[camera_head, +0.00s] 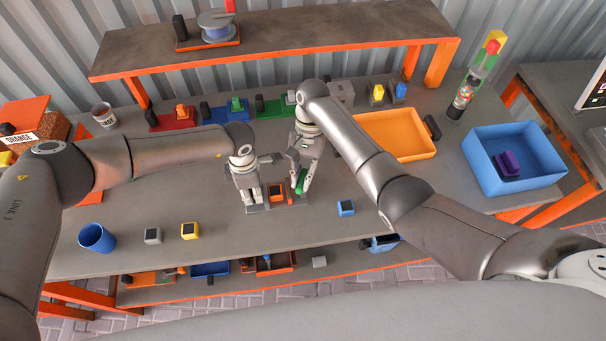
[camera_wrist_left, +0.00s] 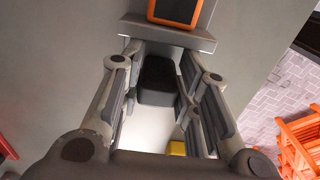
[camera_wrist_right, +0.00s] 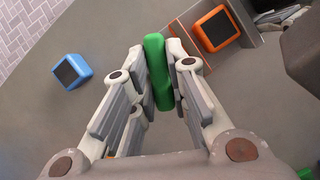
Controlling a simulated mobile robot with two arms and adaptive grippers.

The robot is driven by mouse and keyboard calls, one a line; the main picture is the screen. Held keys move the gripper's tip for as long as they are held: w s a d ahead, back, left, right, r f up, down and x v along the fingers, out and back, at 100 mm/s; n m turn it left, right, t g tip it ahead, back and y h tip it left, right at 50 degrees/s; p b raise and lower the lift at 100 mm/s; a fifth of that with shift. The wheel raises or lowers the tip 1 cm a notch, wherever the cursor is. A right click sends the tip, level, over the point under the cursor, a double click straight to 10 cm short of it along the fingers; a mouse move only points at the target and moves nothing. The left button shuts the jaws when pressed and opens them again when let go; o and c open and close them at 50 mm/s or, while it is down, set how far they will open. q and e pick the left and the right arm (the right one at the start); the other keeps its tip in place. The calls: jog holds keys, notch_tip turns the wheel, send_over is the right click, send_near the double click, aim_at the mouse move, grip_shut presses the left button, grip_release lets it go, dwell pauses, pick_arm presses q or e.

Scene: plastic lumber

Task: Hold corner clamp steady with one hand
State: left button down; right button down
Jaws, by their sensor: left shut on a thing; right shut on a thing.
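A grey fixture (camera_head: 258,209), which looks like the corner clamp, lies on the workbench with an orange block (camera_head: 278,192) with a dark top on it. My left gripper (camera_head: 250,203) points down at its left end. In the left wrist view the fingers are shut on a dark grip (camera_wrist_left: 157,80) beside the fixture's grey bar (camera_wrist_left: 168,37). My right gripper (camera_head: 300,188) is at the fixture's right side, shut on an upright green piece (camera_wrist_right: 158,72). In the right wrist view the orange block (camera_wrist_right: 215,29) is just beyond it. The fingers hide part of both held things.
Blue (camera_head: 346,208), yellow (camera_head: 190,230) and grey (camera_head: 153,236) small blocks and a blue cup (camera_head: 97,238) stand on the bench (camera_head: 225,262). An orange tray (camera_head: 415,150) and a blue bin (camera_head: 520,180) are at right. Coloured fixtures line the back below a shelf (camera_head: 270,40).

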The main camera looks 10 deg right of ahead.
jog(key=shift+a+n+g+h, duration=0.1)
jog(key=shift+n+g+h, duration=0.4)
jog(key=shift+n, duration=1.4)
jog(key=c, duration=1.4)
grip_release()
jog(key=shift+r, duration=0.1)
jog(key=v, duration=1.2)
jog(key=shift+s+a, duration=0.2)
